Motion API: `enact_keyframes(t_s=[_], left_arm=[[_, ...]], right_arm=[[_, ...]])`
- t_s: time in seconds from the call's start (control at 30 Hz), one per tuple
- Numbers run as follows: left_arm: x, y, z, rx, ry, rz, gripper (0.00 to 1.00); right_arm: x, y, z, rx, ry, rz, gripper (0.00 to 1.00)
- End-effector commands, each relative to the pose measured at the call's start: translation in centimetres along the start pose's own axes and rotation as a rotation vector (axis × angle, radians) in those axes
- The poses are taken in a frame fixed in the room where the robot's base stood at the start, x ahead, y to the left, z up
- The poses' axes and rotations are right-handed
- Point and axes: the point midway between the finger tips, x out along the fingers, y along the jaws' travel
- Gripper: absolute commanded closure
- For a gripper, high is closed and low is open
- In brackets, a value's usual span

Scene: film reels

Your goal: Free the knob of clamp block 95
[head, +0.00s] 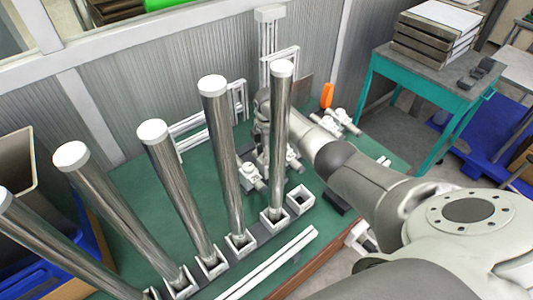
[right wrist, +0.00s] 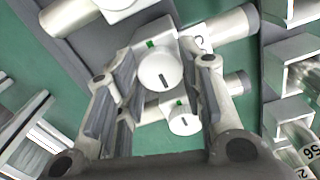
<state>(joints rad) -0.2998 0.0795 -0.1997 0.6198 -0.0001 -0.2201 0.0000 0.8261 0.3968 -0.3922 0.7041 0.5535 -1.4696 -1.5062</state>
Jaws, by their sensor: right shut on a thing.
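In the right wrist view a white round knob (right wrist: 160,70) with a dark slot and a green mark behind it sits on a pale clamp block (right wrist: 189,48). My right gripper (right wrist: 157,82) has its two fingers on either side of this knob and is shut on it. A second slotted knob (right wrist: 184,123) shows lower, between the fingers. I cannot read the number 95 on the held block. In the head view clamp blocks (head: 250,176) stand on the green table, and my right fingertips are hidden behind a tall tube. My left gripper is not in view.
Several tall shiny tubes with white caps (head: 212,85) stand in square sockets (head: 240,241) along the green table (head: 128,230). An empty socket (head: 299,199) is near the right edge. More clamp blocks (head: 335,121) and an orange piece (head: 327,95) lie beyond my arm.

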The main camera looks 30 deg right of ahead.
Motion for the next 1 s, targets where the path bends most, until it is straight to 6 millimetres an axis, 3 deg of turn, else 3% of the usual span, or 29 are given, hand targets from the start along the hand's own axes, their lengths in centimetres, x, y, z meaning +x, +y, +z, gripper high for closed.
enact_keyframes(t_s=[0.57, 0.6, 0.73, 1.0], left_arm=[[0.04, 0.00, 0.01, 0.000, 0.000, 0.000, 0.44], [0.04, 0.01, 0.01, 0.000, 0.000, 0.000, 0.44], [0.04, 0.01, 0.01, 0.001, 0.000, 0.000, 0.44], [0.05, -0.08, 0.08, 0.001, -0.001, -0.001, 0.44]], right_arm=[[-0.20, 0.18, -0.02, -0.031, 0.000, 0.005, 0.88], [-0.20, 0.18, -0.02, -0.031, 0.000, 0.005, 0.59], [-0.15, 0.13, 0.00, -0.030, 0.000, 0.004, 0.42], [-0.06, 0.05, 0.01, -0.029, 0.000, 0.001, 0.42]])
